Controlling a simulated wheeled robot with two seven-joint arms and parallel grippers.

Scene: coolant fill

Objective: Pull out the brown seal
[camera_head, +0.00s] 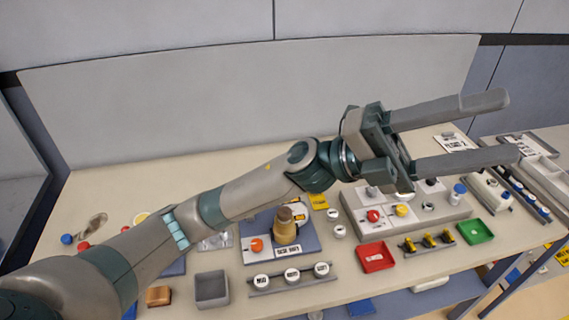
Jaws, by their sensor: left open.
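A tan bottle-shaped body (286,235) stands upright on a blue-grey plate (309,241) near the middle of the table. A brown piece (285,214) sits at its top and looks like the brown seal, though it is too small to tell exactly how it fits. My left gripper (497,128) is open and empty, raised over the right side of the table, well to the right of the body and apart from it. Its two fingers point right. My right gripper is not in view.
A grey block with coloured knobs (450,219) hides partly behind my gripper. Red (377,257) and green (474,232) trays, white round caps on a rack (293,284), an empty grey box (212,289) and a brown block (158,296) stand along the front. A grey panel rises behind.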

